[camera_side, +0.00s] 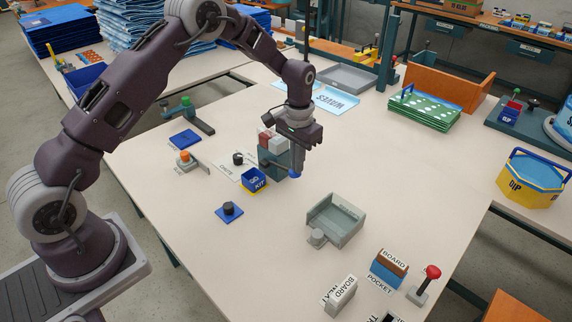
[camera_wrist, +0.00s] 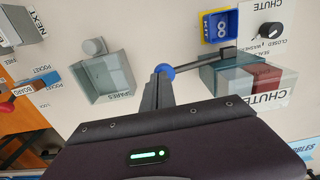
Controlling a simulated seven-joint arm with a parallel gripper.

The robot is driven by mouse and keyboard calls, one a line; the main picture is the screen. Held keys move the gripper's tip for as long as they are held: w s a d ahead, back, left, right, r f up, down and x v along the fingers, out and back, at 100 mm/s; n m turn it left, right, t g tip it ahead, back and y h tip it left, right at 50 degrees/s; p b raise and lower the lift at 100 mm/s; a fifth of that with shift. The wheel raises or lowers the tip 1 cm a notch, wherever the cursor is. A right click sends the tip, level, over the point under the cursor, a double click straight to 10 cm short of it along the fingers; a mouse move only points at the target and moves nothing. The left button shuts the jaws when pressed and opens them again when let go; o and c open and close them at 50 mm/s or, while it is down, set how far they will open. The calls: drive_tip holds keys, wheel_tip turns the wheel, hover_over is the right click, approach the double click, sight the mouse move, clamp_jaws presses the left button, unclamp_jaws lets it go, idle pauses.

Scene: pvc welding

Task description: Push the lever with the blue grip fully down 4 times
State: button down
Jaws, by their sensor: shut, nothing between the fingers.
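The lever's blue grip (camera_side: 295,174) is a round ball at the side of the chute box (camera_side: 272,164), just under my fingertips. In the wrist view the blue grip (camera_wrist: 164,70) sits at the end of a dark lever arm (camera_wrist: 205,58) that runs right to the chute box (camera_wrist: 252,78). My gripper (camera_side: 297,167) is shut, points down and holds nothing. In the wrist view its fingertips (camera_wrist: 162,80) meet the grip's edge; whether they touch it I cannot tell. The gripper hides part of the lever in the side view, and its exact height is unclear.
A blue kit bin (camera_side: 253,181) and a black chute knob (camera_side: 238,158) stand left of the chute box. The grey spares tray (camera_side: 335,222) lies to the front right. A red-knobbed lever (camera_side: 432,273) and board pockets (camera_side: 388,268) are near the front. The table behind is mostly clear.

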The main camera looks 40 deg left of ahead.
drive_tip(key=shift+f, duration=2.4)
drive_tip(key=shift+r, duration=4.2)
wheel_tip(320, 180, up, 5)
hover_over(297, 176)
drive_tip(key=shift+w+a+f, duration=0.15)
drive_tip(key=shift+f, duration=0.85)
drive_tip(key=shift+w+a+f, duration=0.1)
drive_tip(key=shift+f, duration=0.95)
drive_tip(key=shift+w+a+f, duration=0.15)
drive_tip(key=shift+f, duration=0.85)
